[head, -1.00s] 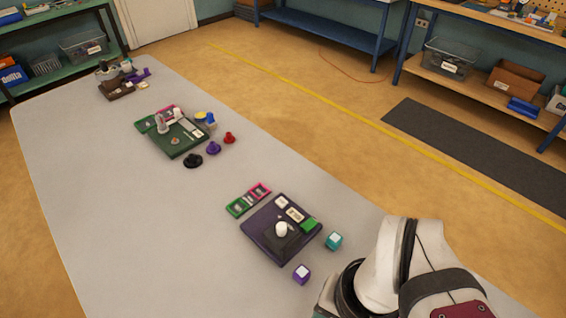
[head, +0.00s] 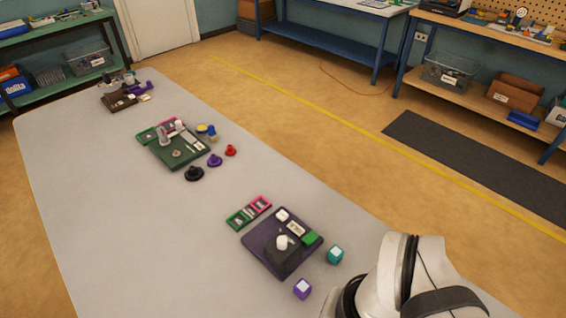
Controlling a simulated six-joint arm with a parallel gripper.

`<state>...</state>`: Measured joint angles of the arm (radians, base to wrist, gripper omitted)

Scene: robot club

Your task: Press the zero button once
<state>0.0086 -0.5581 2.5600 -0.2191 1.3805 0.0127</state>
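No button marked zero can be made out at this size. The nearest board is a dark purple panel (head: 262,257) on the table; it carries a black block with a white round knob (head: 282,242), a green piece (head: 312,237) and small white labelled pieces (head: 296,229). Farther off, a dark green board (head: 172,152) holds several small parts, and a brown board (head: 118,103) stands at the far end. My arm shows at the lower right, right of the purple panel. My gripper is outside the picture.
A purple cube (head: 302,289) and a teal cube (head: 335,254) lie beside the purple panel. A green and pink tray pair (head: 248,213) sits behind it. Black (head: 194,174), purple (head: 214,161) and red (head: 231,150) knobs stand near the green board. The table's left side is clear.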

